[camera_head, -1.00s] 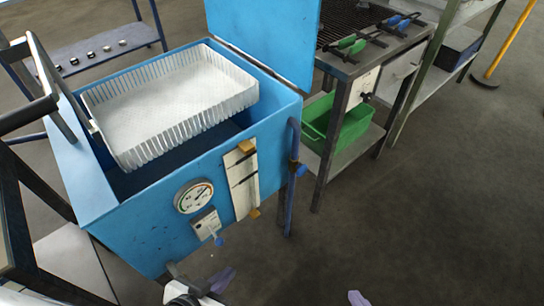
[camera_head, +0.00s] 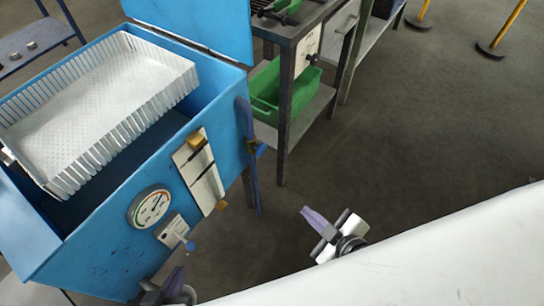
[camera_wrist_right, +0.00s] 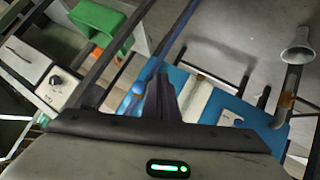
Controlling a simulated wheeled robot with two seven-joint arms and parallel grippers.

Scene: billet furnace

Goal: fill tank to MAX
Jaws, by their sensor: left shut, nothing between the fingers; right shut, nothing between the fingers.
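The blue tank (camera_head: 95,255) stands at the left of the head view with its lid up. A white perforated basket (camera_head: 100,100) sits tilted in its opening. On its front are a round dial gauge (camera_head: 150,206), a pale level strip (camera_head: 205,182) with dark marks and yellow ends, and a small blue-handled valve (camera_head: 188,243). The level is too small to read. A blue pipe (camera_head: 248,130) with a blue handle (camera_head: 261,150) runs down the right corner. My left gripper (camera_head: 176,280) is shut below the tank front. My right gripper (camera_head: 310,216) is shut, right of the pipe, apart from it.
A green bin (camera_head: 268,95) sits on the lower shelf of a dark metal stand (camera_head: 285,130) right of the tank. Yellow posts (camera_head: 503,30) stand at the back right. The floor between is clear. The right wrist view shows a grey funnel (camera_wrist_right: 298,52) on a pipe.

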